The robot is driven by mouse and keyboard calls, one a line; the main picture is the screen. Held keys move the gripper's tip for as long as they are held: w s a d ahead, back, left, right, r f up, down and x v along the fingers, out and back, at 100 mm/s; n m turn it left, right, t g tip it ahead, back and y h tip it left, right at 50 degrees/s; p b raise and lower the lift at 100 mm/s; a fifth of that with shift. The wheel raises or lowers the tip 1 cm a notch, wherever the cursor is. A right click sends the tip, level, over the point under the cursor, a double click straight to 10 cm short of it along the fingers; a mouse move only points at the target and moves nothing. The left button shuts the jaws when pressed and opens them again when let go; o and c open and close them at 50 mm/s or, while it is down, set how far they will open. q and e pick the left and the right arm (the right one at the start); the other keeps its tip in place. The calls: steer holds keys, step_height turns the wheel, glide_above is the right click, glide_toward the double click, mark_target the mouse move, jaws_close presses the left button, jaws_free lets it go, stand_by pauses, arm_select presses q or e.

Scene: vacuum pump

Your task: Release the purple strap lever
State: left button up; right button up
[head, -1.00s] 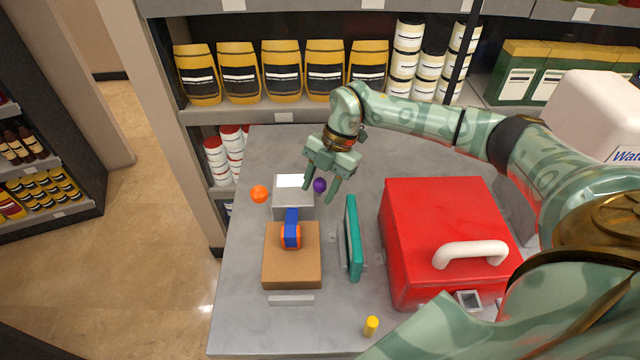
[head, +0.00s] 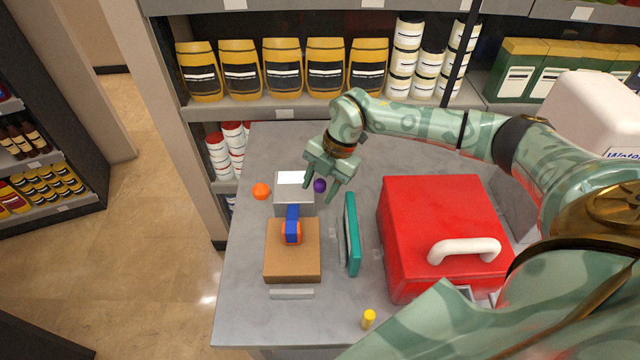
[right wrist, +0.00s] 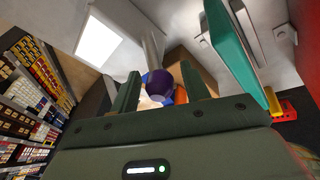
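The purple strap lever shows as a round purple knob (head: 320,185) at the right side of a grey box with a bright white top (head: 293,179). My right gripper (head: 318,194) is open, its fingers pointing down on either side of the knob in the head view. In the right wrist view the purple knob (right wrist: 159,83) appears between the two spread fingers, with a gap on each side. I cannot tell how deep the knob sits between them. The lever's shaft is mostly hidden. My left gripper is not in view.
An orange knob (head: 261,191) is left of the grey box. A brown block (head: 292,265) with a blue and orange part (head: 292,225) stands in front. A teal panel (head: 353,235) and a red box (head: 440,225) with a white handle are to the right. A yellow cylinder (head: 368,319) stands near the front.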

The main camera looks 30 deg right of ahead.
steer(key=shift+r, duration=0.1)
steer(key=v, duration=1.6)
steer(key=shift+p, duration=0.4)
